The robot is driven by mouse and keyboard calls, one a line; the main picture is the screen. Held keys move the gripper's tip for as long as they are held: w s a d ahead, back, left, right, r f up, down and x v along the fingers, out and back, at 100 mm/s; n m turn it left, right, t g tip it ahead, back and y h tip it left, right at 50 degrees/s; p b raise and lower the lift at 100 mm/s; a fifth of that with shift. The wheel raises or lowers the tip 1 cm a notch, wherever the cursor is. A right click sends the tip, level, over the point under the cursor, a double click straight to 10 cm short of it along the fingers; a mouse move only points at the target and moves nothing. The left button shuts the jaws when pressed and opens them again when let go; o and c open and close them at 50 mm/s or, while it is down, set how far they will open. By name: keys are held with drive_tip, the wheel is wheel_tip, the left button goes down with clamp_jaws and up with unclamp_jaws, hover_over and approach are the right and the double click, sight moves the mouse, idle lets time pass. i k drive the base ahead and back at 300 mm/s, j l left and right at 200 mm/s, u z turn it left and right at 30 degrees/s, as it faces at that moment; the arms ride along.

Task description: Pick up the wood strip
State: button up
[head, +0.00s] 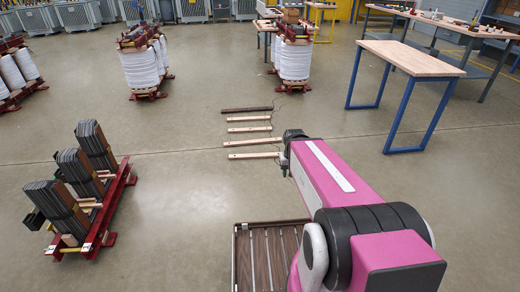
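Several wood strips lie flat on the floor in a row, roughly parallel. The nearest pale wood strip (250,155) has its right end close to my gripper (284,168). Behind it lie a second pale strip (250,142), two shorter strips (249,129), and a dark strip (246,109) farthest back. My pink arm reaches forward, and its black wrist is just right of the strips. The gripper points down and is small and partly hidden by the arm; I cannot tell whether it is open or touching a strip.
A red frame (103,232) with stacked dark core plates stands at left. A slatted tray (242,266) with dark wood is at the bottom centre. A blue-legged table (408,60) stands at right. White coil assemblies (141,67) stand behind. The floor left of the strips is clear.

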sight(278, 140)
drive_tip(key=i+j+u, duration=0.1)
drive_tip(key=i, duration=0.5)
drive_tip(key=i+l+u, duration=0.1)
drive_tip(key=i+l, duration=0.6)
drive_tip(key=i+l+u, duration=0.1)
drive_tip(key=i+l, duration=0.65)
drive_tip(key=i+l+u, duration=0.1)
drive_tip(key=i+l, duration=0.55)
drive_tip(key=l, duration=0.2)
